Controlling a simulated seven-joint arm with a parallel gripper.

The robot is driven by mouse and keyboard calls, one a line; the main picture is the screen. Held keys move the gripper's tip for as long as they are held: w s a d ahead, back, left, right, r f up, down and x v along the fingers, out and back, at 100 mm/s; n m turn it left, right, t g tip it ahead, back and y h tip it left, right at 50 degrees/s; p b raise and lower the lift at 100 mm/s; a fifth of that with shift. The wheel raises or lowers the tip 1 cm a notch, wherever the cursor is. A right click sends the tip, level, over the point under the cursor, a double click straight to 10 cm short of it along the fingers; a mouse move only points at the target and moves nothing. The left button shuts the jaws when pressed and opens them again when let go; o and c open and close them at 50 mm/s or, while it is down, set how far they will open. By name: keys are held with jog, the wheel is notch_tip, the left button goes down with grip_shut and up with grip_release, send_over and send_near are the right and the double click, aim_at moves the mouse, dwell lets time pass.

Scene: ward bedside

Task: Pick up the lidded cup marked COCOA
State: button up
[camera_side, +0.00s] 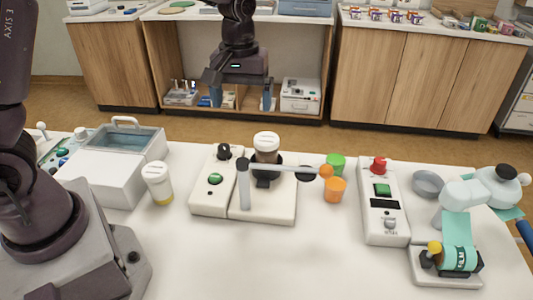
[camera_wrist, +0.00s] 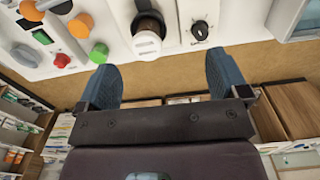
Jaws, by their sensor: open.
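A brown cup with a white lid (camera_side: 266,142) stands upright in a dark round holder on a white device (camera_side: 262,210); it also shows in the wrist view (camera_wrist: 147,42). A second white-lidded cup, with a yellow lower part (camera_side: 158,186), stands on the table to the left. Both cups bear marks too small to read, so I cannot tell which says COCOA. My gripper (camera_side: 240,103) is open and empty, beyond the table's far edge and apart from both cups. In the wrist view, its blue fingers (camera_wrist: 160,78) are spread wide, with the brown cup beyond them.
Green (camera_side: 335,163) and orange (camera_side: 335,190) cups stand right of the holder. A device with a red knob (camera_side: 378,166) is farther right. A clear-lidded box (camera_side: 121,144) stands at the left. The front middle of the table (camera_side: 270,262) is clear.

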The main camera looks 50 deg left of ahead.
aim_at(267, 138)
jog(key=w+f+n, duration=0.2)
jog(key=w, duration=0.1)
jog(key=w+f+n, duration=0.1)
jog(key=f+n, duration=0.1)
jog(key=shift+w+a+g, duration=0.3)
jog(key=shift+w+a, duration=0.1)
jog(key=w+f+n, duration=0.1)
jog(key=f, duration=0.1)
jog(key=f+n, duration=0.2)
jog(key=w+f+n, duration=0.1)
jog(key=f+n, duration=0.1)
jog(key=shift+w+f, duration=0.25)
jog(key=shift+w, duration=0.05)
jog(key=f, duration=0.4)
jog(key=shift+s+a+f, duration=0.1)
jog(key=shift+s, duration=0.25)
jog(key=shift+f, duration=0.5)
jog(key=c, duration=1.1)
jog(key=shift+r, duration=0.15)
jog(key=shift+c, duration=0.2)
